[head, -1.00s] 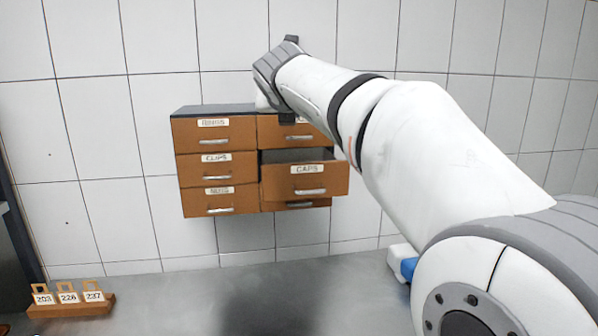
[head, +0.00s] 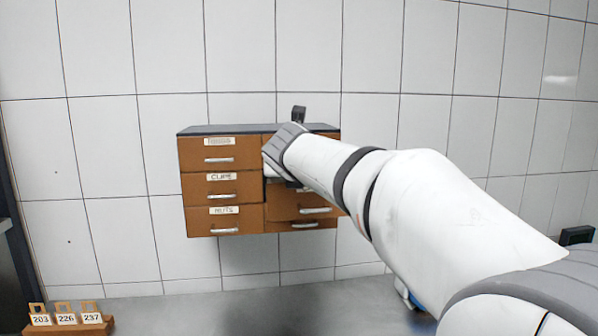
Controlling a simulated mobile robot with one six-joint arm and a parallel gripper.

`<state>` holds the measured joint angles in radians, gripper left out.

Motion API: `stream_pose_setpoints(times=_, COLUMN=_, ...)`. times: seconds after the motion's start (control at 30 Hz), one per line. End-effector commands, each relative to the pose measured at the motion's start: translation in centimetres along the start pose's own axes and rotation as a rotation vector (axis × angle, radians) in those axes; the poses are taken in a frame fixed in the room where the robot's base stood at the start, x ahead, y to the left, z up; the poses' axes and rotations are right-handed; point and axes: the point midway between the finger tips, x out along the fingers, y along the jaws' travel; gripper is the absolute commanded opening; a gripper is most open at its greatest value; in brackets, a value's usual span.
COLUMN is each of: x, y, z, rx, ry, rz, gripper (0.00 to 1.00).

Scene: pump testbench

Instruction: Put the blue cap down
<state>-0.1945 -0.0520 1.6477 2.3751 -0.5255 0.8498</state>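No blue cap can be made out. My gripper (head: 281,152) is at the far end of my arm, in front of the right column of the wall cabinet (head: 222,130). Its fingers are hidden behind my wrist, so I cannot see whether it holds anything. Just below it the caps drawer (head: 308,207) stands pulled out. My wrist covers its label and its opening, so its inside is hidden.
The left drawers, labelled CLIPS (head: 222,188) and NUTS (head: 226,222) among them, are shut. A wooden rack (head: 70,328) with numbered tags stands on the grey bench (head: 210,312) at bottom left. A blue and white object (head: 413,300) is mostly hidden by my arm.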

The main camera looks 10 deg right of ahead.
Motion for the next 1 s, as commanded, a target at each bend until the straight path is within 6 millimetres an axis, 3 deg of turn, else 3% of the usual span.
stream_pose_setpoints(times=0.37, x=0.38, y=-0.08, z=-0.88, rx=-0.001, ry=0.0, rz=-0.001, gripper=0.0)
stream_pose_setpoints(times=0.4, x=0.38, y=-0.08, z=-0.87, rx=-0.001, ry=0.0, rz=-0.001, gripper=0.22)
stream_pose_setpoints(times=0.63, x=0.39, y=-0.11, z=-0.87, rx=0.0, ry=0.0, rz=-0.002, gripper=0.41)
stream_pose_setpoints(times=1.0, x=0.08, y=-0.14, z=-0.08, rx=0.002, ry=-0.001, rz=-0.002, gripper=0.43)
